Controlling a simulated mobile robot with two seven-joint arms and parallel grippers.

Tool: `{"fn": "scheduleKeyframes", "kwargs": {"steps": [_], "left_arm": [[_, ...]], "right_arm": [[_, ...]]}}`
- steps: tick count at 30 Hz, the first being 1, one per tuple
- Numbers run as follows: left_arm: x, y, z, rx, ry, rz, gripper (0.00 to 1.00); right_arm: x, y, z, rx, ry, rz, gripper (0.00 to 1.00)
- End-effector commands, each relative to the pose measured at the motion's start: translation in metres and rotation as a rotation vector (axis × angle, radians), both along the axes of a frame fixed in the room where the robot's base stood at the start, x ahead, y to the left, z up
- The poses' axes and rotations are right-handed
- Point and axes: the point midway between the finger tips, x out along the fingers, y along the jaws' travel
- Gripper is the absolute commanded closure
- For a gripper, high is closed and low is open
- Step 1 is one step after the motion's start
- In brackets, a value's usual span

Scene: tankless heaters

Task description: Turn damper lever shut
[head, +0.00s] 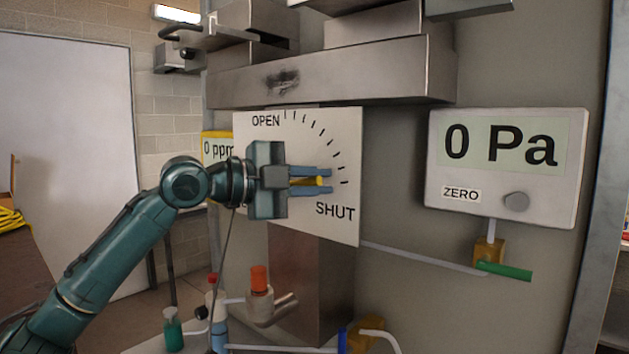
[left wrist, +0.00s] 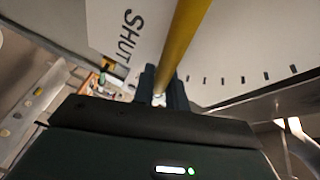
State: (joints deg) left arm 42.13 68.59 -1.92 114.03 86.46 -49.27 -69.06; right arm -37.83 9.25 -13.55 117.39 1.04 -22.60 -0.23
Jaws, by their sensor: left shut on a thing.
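The damper lever is a yellow bar (left wrist: 184,42), and in the head view its yellow tip (head: 322,181) shows between the fingers. It lies in front of a white dial plate (head: 345,130) marked OPEN at the upper left and SHUT at the lower right, with tick marks in an arc between. My left gripper (head: 318,180) is shut on the lever, level with the ticks a little above the word SHUT. It also shows in the left wrist view (left wrist: 160,92), its fingers around the bar. The lever's pivot is hidden behind my gripper. My right gripper is out of view.
A 0 Pa meter (head: 505,165) hangs right of the dial. A yellow 0 ppm meter (head: 216,147) is partly hidden behind my wrist. A steel duct (head: 330,78) runs above. Below are an orange-capped fitting (head: 260,280), a green-handled valve (head: 504,271) and small bottles (head: 173,332).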

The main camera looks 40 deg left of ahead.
Motion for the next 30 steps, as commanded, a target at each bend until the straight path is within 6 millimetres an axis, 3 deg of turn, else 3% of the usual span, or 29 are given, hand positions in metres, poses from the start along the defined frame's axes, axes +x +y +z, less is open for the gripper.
{"fn": "scheduleKeyframes", "kwargs": {"steps": [2, 3, 11, 22, 30], "left_arm": [[0.000, 0.000, 0.000, -0.001, 0.001, 0.001, 1.00], [0.000, 0.000, 0.000, -0.001, 0.001, 0.001, 0.85], [0.000, 0.000, 0.000, -0.002, 0.001, 0.000, 0.64], [-0.007, 0.005, -0.002, -0.003, 0.001, 0.001, 0.64], [-0.046, 0.027, -0.004, 0.000, 0.000, 0.004, 0.64]], "right_arm": [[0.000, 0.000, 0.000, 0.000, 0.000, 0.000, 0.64], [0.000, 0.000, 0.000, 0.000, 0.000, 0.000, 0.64], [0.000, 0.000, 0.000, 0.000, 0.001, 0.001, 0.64], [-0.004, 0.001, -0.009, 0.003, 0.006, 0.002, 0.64], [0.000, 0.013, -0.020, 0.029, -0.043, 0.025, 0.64]]}}
